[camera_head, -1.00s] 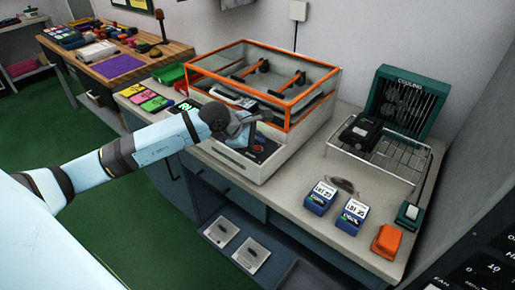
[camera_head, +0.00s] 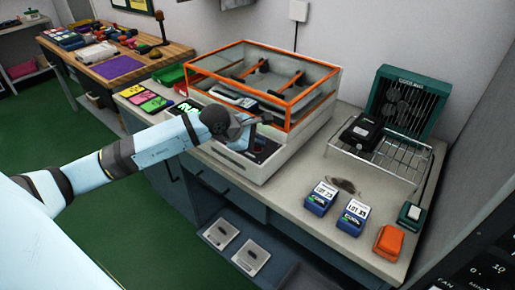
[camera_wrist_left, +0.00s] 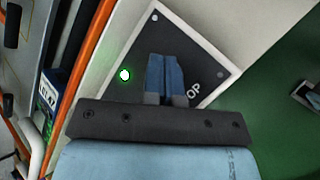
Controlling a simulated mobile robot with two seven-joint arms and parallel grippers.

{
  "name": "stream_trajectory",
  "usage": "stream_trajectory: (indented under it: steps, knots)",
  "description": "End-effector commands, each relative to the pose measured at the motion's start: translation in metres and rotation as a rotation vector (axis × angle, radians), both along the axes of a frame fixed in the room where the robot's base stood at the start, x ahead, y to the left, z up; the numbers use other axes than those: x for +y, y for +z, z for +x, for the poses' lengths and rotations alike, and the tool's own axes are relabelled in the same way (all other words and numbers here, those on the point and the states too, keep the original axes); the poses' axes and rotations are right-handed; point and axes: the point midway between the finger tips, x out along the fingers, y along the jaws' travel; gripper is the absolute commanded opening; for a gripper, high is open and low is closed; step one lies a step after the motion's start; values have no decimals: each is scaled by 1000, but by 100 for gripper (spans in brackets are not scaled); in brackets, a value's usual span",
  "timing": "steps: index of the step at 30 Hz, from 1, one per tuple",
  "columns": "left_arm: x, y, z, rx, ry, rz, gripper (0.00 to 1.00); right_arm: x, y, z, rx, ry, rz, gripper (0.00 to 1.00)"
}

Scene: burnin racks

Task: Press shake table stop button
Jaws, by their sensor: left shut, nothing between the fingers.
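The shake table (camera_head: 290,130) is a pale box with an orange-framed clear enclosure on the counter. Its dark control panel (camera_head: 262,147) is on the front; in the left wrist view the panel (camera_wrist_left: 205,62) fills the upper middle. A green light (camera_wrist_left: 125,75) glows on it, and the letters "OP" (camera_wrist_left: 194,91) show beside my fingers. My left gripper (camera_head: 262,119) is shut and empty, over the panel. In the left wrist view its closed fingertips (camera_wrist_left: 165,58) cover part of the panel. The stop button is not visible; I cannot tell whether the fingers touch it. My right gripper is not in view.
Two blue timers (camera_head: 321,198) and an orange block (camera_head: 389,241) sit on the counter at right. A wire rack (camera_head: 385,158) with a black device stands before the green cooling fan (camera_head: 407,98). Colored cards (camera_head: 150,100) lie left of the shake table.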

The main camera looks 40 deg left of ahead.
Motion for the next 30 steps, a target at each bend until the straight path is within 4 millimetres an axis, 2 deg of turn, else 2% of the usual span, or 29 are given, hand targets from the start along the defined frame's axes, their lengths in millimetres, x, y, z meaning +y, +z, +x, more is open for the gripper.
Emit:
stream_trajectory:
  steps: [19, 30]
  knots:
    - [0, -3, 0, 1, 0, 1, 0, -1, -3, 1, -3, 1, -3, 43]
    - [0, 13, 0, 1, -1, 1, 0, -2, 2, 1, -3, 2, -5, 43]
